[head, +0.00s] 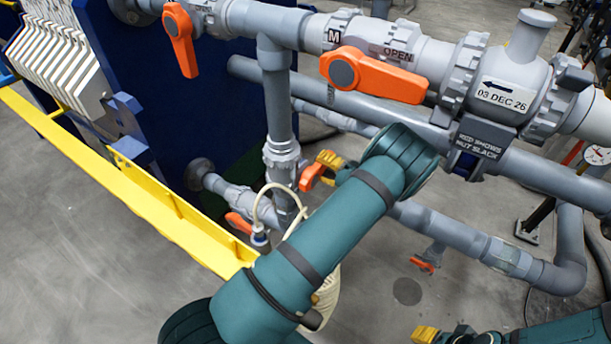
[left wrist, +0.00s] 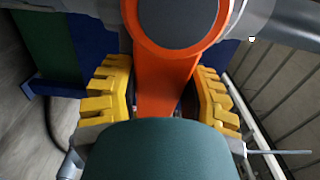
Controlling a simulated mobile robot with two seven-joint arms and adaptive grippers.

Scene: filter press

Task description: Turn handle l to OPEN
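My left gripper (head: 325,165) is at the middle of the head view, with yellow fingers beside a small orange handle (head: 310,179) on the lower pipework. In the left wrist view an orange handle (left wrist: 165,85) with a round dark hub (left wrist: 180,18) lies between the yellow fingers of my left gripper (left wrist: 165,97). A dark gap shows on its right side; contact on the left cannot be told. No letter l is readable on it. My right gripper (head: 425,335) shows only partly at the bottom edge; its fingers are mostly cut off.
A large orange handle (head: 375,75) marked M lies along the upper pipe by the word OPEN. Another orange handle (head: 180,40) hangs down at upper left. A yellow rail (head: 130,190) runs along the left.

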